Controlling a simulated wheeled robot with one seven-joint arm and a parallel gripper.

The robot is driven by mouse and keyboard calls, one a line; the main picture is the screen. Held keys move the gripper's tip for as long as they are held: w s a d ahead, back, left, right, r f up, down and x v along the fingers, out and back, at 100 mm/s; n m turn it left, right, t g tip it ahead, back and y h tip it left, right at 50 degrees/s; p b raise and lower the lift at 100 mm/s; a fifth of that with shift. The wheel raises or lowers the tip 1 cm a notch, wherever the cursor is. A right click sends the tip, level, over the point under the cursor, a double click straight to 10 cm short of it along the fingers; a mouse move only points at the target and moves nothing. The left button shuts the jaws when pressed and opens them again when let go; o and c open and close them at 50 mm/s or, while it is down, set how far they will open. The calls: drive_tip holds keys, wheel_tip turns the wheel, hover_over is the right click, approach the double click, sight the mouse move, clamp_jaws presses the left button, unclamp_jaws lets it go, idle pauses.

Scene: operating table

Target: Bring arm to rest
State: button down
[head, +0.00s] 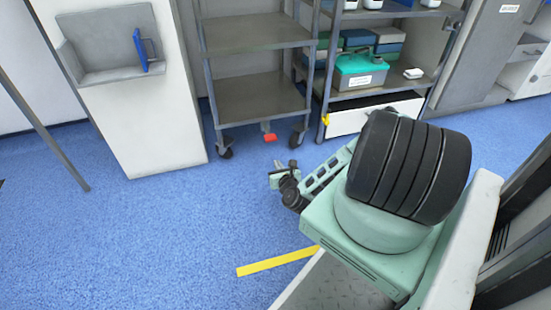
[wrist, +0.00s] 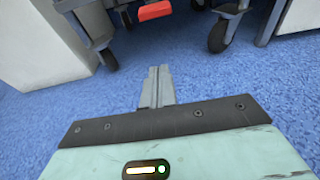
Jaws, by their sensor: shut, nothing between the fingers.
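My arm shows in the head view, folded low over my base, with a large black ribbed joint in front. My gripper (head: 272,180) sticks out to the left of it, low above the blue floor and apart from the furniture. In the wrist view my gripper (wrist: 158,75) points forward with its two grey fingers together and nothing between them. Part of the arm behind the ribbed joint is hidden.
A grey wheeled cart (head: 258,98) stands beyond my gripper, with a red pedal at its base. A white cabinet (head: 130,125) stands at the left. A shelf rack (head: 400,80) holds a green case (head: 358,72). Blue floor (head: 160,235) at the left is clear.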

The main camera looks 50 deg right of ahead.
drive_tip(key=shift+s+a, duration=0.15)
drive_tip(key=shift+s, duration=0.1)
idle(0.5)
drive_tip(key=w+a+r+n+g+y+p, duration=0.25)
drive_tip(key=w+a+r+n+y, duration=0.85)
drive_tip(key=a+r+n, duration=0.6)
drive_tip(key=s+a+r+n+g+y+p, duration=0.1)
drive_tip(key=s+a+r+n+g, duration=0.15)
drive_tip(key=a+r+n, duration=0.45)
drive_tip(key=s+a+r+n+g+p, duration=0.25)
drive_tip(key=a+r+n, duration=0.25)
drive_tip(key=a+n, duration=0.25)
drive_tip(key=s+a+r+n+g+h+p, duration=0.1)
drive_tip(key=s+a+r+n+g, duration=0.1)
drive_tip(key=s+a+r+n, duration=0.4)
drive_tip(key=s+a+r+n+g+h, duration=0.1)
drive_tip(key=s+a+r+n+g, duration=0.1)
drive_tip(key=s+a+r+n, duration=0.45)
drive_tip(key=s+d+r+n+g+h+p, duration=0.1)
drive_tip(key=s+r+n, duration=0.3)
drive_tip(key=s, duration=0.5)
drive_tip(key=s+d+r+n+g+p, duration=0.1)
drive_tip(key=s+r+n, duration=0.1)
drive_tip(key=s+r, duration=0.55)
wheel_tip(320, 180, up, 36)
drive_tip(key=p, duration=3.7)
drive_tip(key=shift+s+d+f+p, duration=0.2)
drive_tip(key=shift+s+p, duration=0.1)
drive_tip(key=shift+s, duration=0.15)
